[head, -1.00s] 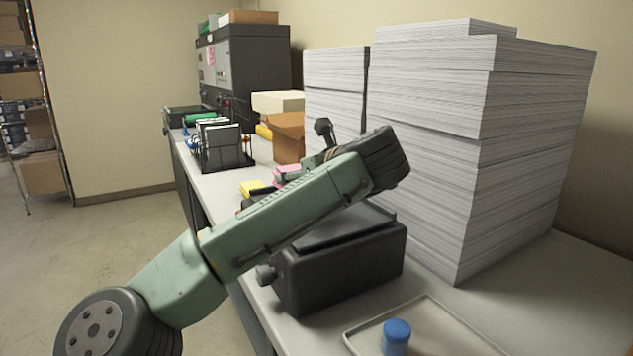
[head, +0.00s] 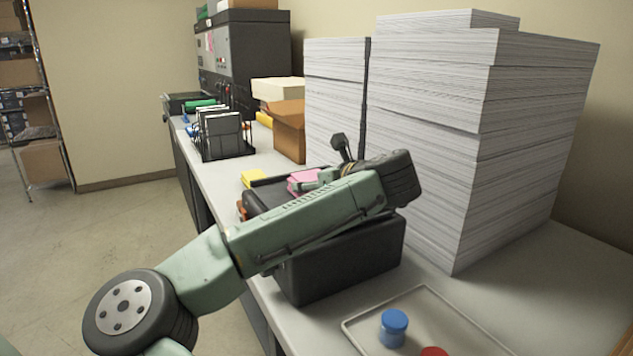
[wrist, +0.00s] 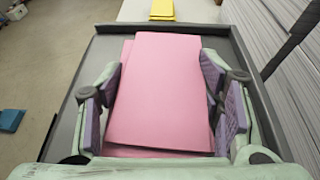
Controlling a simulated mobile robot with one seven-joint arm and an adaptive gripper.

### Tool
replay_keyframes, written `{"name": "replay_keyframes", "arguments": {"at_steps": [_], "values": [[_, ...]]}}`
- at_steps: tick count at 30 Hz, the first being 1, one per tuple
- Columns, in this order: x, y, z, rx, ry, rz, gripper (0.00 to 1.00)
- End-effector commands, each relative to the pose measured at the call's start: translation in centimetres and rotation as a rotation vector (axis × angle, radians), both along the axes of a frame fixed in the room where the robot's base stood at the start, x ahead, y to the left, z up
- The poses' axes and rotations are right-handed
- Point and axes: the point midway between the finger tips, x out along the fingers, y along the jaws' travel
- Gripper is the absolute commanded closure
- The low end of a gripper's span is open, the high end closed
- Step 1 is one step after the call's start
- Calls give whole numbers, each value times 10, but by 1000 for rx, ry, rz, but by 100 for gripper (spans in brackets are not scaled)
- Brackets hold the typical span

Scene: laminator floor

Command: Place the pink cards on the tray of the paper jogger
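The pink cards (wrist: 155,90) lie flat as a slightly offset stack on the grey tray (wrist: 250,75) of the paper jogger in the wrist view. In the head view the pink cards (head: 303,181) show partly behind my arm, on top of the dark paper jogger (head: 345,260). My gripper (wrist: 162,95) is open, with one purple-padded finger beside each long edge of the cards. A narrow gap seems to show on each side, though contact near the lower edges is hard to tell. My gripper (head: 318,183) is mostly hidden by my arm in the head view.
Tall white paper stacks (head: 480,140) stand close on the right. A shallow tray (head: 455,310) with a blue-capped container (head: 393,327) and a red one (head: 433,352) lies in front. Yellow cards (head: 254,179), a cardboard box (head: 288,130) and a black rack (head: 222,140) stand behind.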

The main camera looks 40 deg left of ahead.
Motion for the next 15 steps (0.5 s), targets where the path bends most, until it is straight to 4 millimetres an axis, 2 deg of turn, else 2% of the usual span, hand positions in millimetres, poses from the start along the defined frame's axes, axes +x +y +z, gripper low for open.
{"name": "replay_keyframes", "arguments": {"at_steps": [7,15], "values": [[0,0,1,1,0,0,22],[0,0,1,1,0,0,22]]}}
